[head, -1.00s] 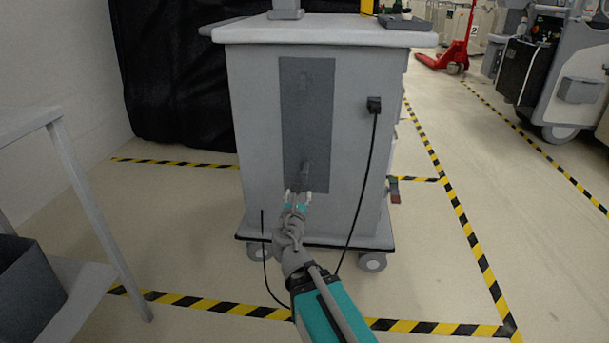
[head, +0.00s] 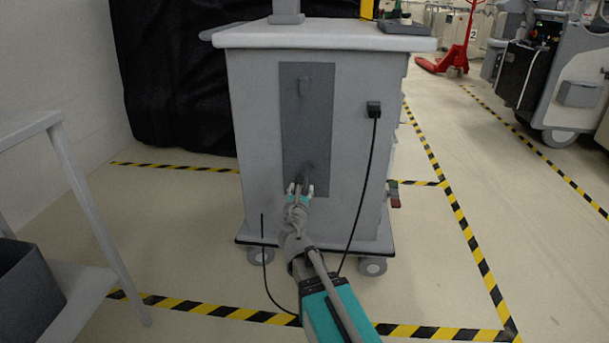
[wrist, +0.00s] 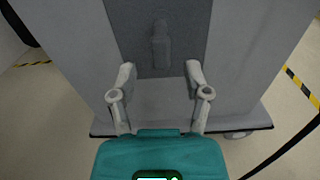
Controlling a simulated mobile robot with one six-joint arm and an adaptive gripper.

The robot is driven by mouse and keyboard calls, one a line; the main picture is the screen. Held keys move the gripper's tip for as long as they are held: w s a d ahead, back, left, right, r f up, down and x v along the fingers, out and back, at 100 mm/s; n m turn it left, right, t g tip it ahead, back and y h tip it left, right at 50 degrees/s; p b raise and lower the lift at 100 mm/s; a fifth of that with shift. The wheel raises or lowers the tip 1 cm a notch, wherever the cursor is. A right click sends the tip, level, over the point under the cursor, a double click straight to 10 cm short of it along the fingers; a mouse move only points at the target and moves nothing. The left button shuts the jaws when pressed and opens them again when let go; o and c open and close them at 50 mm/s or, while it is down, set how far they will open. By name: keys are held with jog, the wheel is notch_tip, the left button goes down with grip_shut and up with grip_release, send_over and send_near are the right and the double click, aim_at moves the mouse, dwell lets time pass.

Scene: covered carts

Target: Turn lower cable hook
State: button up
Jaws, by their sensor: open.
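The lower cable hook (head: 307,170) is a small dark grey piece low on the dark panel (head: 307,125) of the grey cart (head: 260,150). In the wrist view the hook (wrist: 161,47) hangs upright, just beyond the fingertips and roughly centred between them. My gripper (head: 301,189) is open and empty, just below and in front of the hook. In the wrist view my gripper (wrist: 160,72) has its two fingers spread on either side, apart from the hook. The hook's lowest part is partly covered by the fingers in the head view.
An upper hook (head: 303,84) sits higher on the panel. A black cable (head: 361,195) hangs from a socket (head: 374,109) right of the panel and loops on the floor near my arm. A grey table frame (head: 95,205) stands at the left.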

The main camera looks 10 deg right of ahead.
aim_at(305, 173)
jog(key=x, duration=0.8)
jog(key=shift+w+d, duration=0.1)
jog(key=shift+w, duration=0.2)
grip_shut()
